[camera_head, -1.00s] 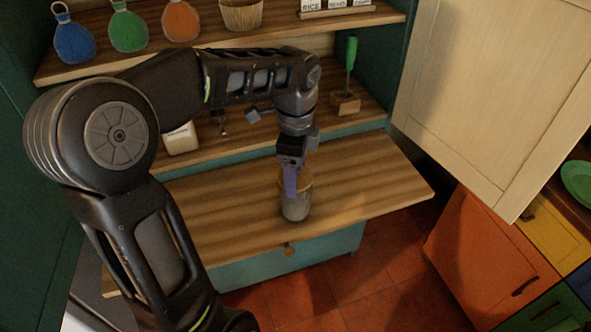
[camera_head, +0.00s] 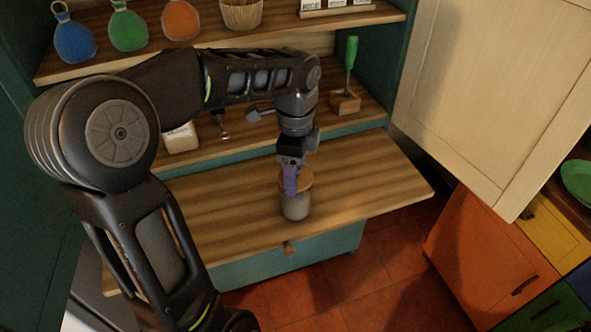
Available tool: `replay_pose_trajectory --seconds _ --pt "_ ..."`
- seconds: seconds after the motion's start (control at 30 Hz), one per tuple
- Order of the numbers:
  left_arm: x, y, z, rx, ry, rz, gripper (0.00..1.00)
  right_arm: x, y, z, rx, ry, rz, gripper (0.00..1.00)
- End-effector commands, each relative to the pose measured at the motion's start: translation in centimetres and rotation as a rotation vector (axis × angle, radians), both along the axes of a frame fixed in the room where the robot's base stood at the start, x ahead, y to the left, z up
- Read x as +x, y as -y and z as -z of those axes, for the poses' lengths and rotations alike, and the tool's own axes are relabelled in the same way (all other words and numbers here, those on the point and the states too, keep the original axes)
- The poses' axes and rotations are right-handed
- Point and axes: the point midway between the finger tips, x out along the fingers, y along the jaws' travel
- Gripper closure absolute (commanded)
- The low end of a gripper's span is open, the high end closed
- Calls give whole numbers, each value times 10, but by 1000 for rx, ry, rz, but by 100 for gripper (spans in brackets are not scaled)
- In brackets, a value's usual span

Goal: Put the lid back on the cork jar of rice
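The jar (camera_head: 295,208) is grey-white and stands upright on the pull-out wooden board. A brown cork lid (camera_head: 306,180) shows at its top, level with the rim; my gripper hides part of it, so I cannot tell how fully it is seated. My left gripper (camera_head: 291,190) points down at the lid, with a purple finger in front of the lid and jar top. The gap between the fingers is hidden. My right gripper is not in view.
The wooden board (camera_head: 375,185) is clear around the jar. Behind it, a shelf holds a green-handled tool in a wooden block (camera_head: 346,103), a white container (camera_head: 181,138) and small metal utensils. Colored bags (camera_head: 128,30) and a basket (camera_head: 241,14) stand above. A cream door (camera_head: 490,90) hangs open at right.

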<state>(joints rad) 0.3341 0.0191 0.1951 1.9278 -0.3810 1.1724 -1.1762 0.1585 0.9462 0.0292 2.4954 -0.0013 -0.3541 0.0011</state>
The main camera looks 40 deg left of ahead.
Motion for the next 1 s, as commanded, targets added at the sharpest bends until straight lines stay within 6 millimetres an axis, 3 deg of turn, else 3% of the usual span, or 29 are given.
replay_pose_trajectory --seconds 0.4,0.43,0.73,0.9,1.0 --pt "0 0 0 0 0 0 70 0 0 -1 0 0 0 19" --pt "0 0 0 0 0 0 31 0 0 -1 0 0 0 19" --pt "0 0 0 0 0 0 7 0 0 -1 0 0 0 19" --pt "0 0 0 0 0 0 6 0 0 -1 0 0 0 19" --pt "0 0 0 0 0 0 0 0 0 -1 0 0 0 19"
